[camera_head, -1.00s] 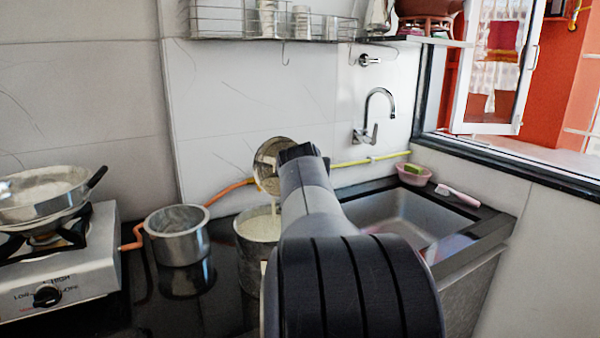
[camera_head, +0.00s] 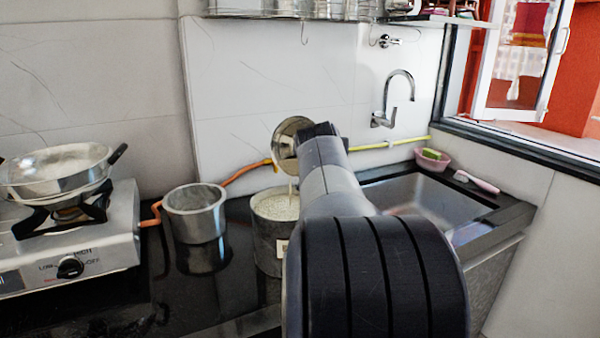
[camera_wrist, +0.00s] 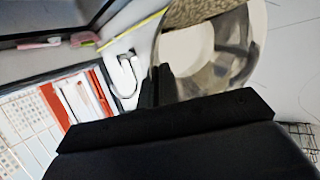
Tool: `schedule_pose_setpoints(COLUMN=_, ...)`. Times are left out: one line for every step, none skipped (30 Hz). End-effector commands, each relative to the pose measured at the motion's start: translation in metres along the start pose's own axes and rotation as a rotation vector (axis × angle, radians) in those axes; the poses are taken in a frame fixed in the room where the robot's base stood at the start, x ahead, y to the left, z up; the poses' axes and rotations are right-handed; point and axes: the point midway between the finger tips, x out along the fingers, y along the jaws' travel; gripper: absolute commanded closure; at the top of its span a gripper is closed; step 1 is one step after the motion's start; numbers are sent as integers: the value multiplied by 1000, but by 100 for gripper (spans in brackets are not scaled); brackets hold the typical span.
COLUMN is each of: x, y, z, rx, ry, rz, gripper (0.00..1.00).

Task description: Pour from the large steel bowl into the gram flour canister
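The large steel bowl (camera_head: 286,138) is tipped steeply on its side, its shiny inside partly facing the head camera. My gripper (camera_head: 318,130) is at the bowl's right edge. In the wrist view the dark fingers (camera_wrist: 160,86) are shut on the rim of the bowl (camera_wrist: 238,60). A thin pale stream falls from the bowl's lower edge into the gram flour canister (camera_head: 267,240), which stands upright below it. Pale grainy contents show inside the canister's mouth. My arm hides the canister's right side and part of the bowl.
An empty-looking steel pot (camera_head: 195,218) stands left of the canister. A stove (camera_head: 100,245) with a wide steel pan (camera_head: 60,175) is at the far left. The sink (camera_head: 425,205) lies to the right, with a pink basket (camera_head: 432,162) behind it. A wire shelf hangs above.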

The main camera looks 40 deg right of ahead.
Motion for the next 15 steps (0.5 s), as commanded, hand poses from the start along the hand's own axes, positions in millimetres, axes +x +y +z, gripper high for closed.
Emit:
schedule_pose_setpoints(x=0, y=0, z=0, rx=0, ry=3, rz=0, gripper=100)
schedule_pose_setpoints(x=0, y=0, z=0, rx=-1, ry=4, rz=0, gripper=100)
schedule_pose_setpoints(x=0, y=0, z=0, rx=-1, ry=5, rz=0, gripper=100)
schedule_pose_setpoints(x=0, y=0, z=0, rx=-2, ry=7, rz=0, gripper=100)
schedule_pose_setpoints(x=0, y=0, z=1, rx=-3, ry=9, rz=0, gripper=100)
schedule_pose_setpoints(x=0, y=0, z=1, rx=-4, ry=11, rz=1, gripper=100)
schedule_pose_setpoints(x=0, y=0, z=1, rx=-5, ry=14, rz=1, gripper=100)
schedule_pose_setpoints(x=-1, y=-1, z=1, rx=-6, ry=16, rz=1, gripper=100)
schedule_pose_setpoints(x=-1, y=-1, z=1, rx=-7, ry=19, rz=1, gripper=100)
schedule_pose_setpoints(x=-1, y=-1, z=1, rx=-8, ry=22, rz=1, gripper=100)
schedule_pose_setpoints(x=-1, y=-1, z=2, rx=-9, ry=24, rz=2, gripper=100)
schedule_pose_setpoints(x=-2, y=-1, z=2, rx=-10, ry=28, rz=2, gripper=100)
schedule_pose_setpoints(x=-2, y=-1, z=2, rx=-11, ry=31, rz=2, gripper=100)
schedule_pose_setpoints(x=-2, y=-1, z=2, rx=-12, ry=34, rz=3, gripper=100)
schedule_pose_setpoints(x=-2, y=-1, z=2, rx=-14, ry=38, rz=3, gripper=100)
